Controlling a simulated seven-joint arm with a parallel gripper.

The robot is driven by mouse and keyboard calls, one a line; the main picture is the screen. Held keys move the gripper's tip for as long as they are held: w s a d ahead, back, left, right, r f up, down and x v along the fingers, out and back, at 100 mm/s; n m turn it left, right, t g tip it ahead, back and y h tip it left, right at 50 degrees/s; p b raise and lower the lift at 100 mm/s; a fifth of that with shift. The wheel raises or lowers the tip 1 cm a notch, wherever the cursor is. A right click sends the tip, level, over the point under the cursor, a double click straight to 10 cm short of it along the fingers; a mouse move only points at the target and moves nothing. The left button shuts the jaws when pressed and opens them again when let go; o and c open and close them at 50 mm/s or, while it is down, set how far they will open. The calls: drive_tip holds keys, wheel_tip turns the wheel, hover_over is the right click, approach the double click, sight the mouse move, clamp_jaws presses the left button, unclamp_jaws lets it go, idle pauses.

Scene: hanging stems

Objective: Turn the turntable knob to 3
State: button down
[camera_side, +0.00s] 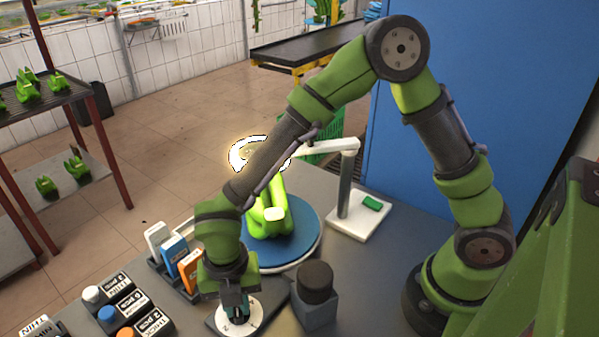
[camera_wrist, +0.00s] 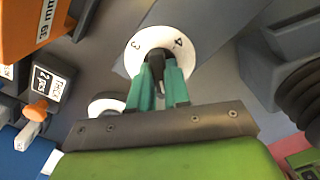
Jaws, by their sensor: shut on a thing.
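The turntable knob is a small dark grip (camera_wrist: 156,62) in the middle of a white round dial (camera_wrist: 146,43). The wrist view shows the figures 3 at the dial's upper left and 4 at its upper right. The knob's upper end lies between these figures; its exact pointing is hard to tell. My gripper (camera_wrist: 158,78) has its teal fingers shut on the knob. In the side view my gripper (camera_side: 235,300) reaches down onto the dial (camera_side: 247,322) and hides the knob. The blue turntable (camera_side: 309,235) stands behind it, carrying a bright green branched object (camera_side: 268,215).
A dark cylinder on a grey block (camera_side: 316,290) stands close right of the dial. Upright blue, white and orange holders (camera_side: 176,252) and labelled button boxes (camera_side: 122,300) are at left. A white stand (camera_side: 345,190) with a glowing ring (camera_side: 240,153) rises behind the turntable.

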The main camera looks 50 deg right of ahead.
drive_tip(key=m, duration=1.1)
drive_tip(key=shift+r, duration=0.1)
drive_tip(key=m, duration=1.6)
drive_tip(key=shift+m, duration=0.4)
drive_tip(key=c, duration=1.1)
unclamp_jaws()
